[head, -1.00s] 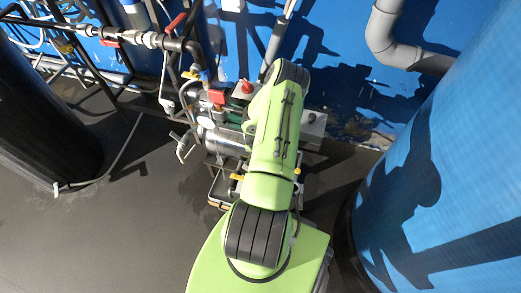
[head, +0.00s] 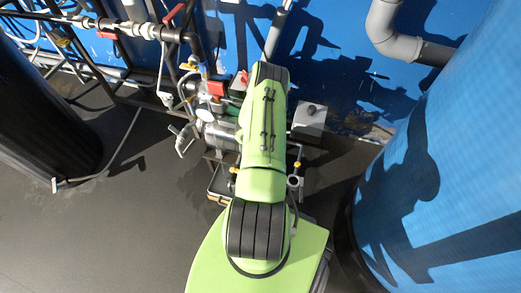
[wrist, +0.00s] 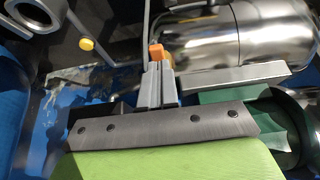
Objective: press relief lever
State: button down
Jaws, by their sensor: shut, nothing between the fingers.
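In the wrist view, my gripper (wrist: 158,82) is shut and empty, its grey fingers together. Just beyond the fingertips is a small orange tip (wrist: 156,51), in front of a shiny metal cylinder (wrist: 195,38). This tip may belong to the relief lever, but I cannot tell for sure, nor whether the fingers touch it. A thin grey bar (wrist: 225,80) runs to the right of the fingers. In the head view my own arm covers my gripper and the spot in front of it.
In the head view, red-handled valves (head: 216,89) and pipes stand left of my arm. A grey box with a black knob (head: 308,118) is at its right. A blue tank (head: 450,190) closes the right side; a black tank (head: 45,120) stands left. Floor (head: 110,230) is clear at lower left.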

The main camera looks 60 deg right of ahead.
jog(key=shift+a+f+h, duration=0.3)
jog(key=shift+f+h, duration=0.35)
jog(key=shift+h, duration=0.15)
jog(key=shift+d+f, duration=0.1)
jog(key=shift+f, duration=0.05)
jog(key=shift+f+b, duration=0.35)
jog(key=shift+r, duration=0.1)
